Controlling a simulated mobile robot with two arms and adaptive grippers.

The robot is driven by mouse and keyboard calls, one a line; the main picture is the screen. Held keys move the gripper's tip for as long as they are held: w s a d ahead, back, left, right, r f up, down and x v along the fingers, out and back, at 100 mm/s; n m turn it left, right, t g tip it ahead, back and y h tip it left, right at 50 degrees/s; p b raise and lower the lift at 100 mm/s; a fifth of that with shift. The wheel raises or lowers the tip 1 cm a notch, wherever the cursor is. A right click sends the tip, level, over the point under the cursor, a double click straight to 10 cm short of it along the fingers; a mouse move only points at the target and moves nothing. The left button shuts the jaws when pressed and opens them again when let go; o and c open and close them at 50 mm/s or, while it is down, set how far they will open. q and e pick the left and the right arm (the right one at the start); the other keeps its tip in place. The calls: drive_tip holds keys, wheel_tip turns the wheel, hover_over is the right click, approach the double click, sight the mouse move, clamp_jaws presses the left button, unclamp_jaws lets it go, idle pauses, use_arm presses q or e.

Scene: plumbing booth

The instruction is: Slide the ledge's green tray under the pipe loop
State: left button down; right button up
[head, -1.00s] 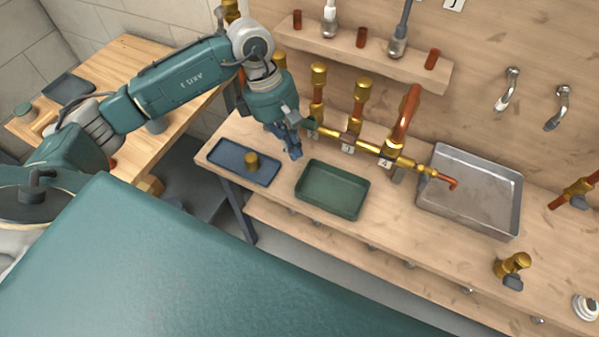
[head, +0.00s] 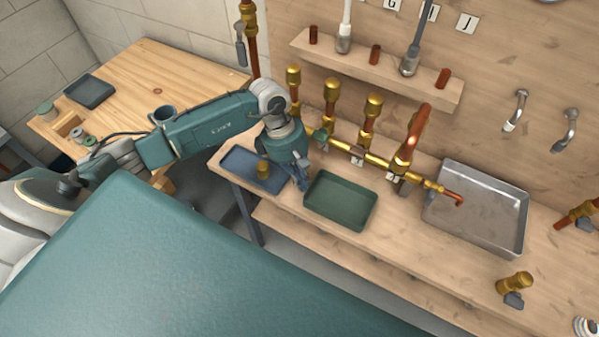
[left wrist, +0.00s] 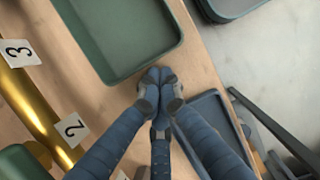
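The green tray (head: 341,201) lies flat on the wooden ledge (head: 400,238), left of the steel tray. In the left wrist view its near end (left wrist: 120,60) is beside my fingertips. My left gripper (head: 304,186) is low at the tray's left end, between it and the blue tray. Its fingertips (left wrist: 159,76) meet with nothing visible between them; whether they touch the tray is unclear. A copper pipe loop (head: 416,127) rises from the brass pipe behind the ledge, to the right of the green tray. My right gripper is not in view.
The blue tray (head: 238,157) holding a brass piece (head: 263,170) is left of my gripper. The brass pipe (head: 378,160) with numbered tags runs behind the green tray. The steel tray (head: 478,205) stands to the right. Bare ledge shows between the green and steel trays.

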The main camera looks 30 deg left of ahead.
sight(338, 205)
use_arm(q)
drive_tip(key=shift+d+f, duration=0.1)
drive_tip(key=shift+d, duration=0.25)
drive_tip(key=d+b, duration=0.4)
drive_tip(key=d, duration=0.5)
drive_tip(key=shift+s+d, duration=0.15)
drive_tip(key=shift+d, duration=0.05)
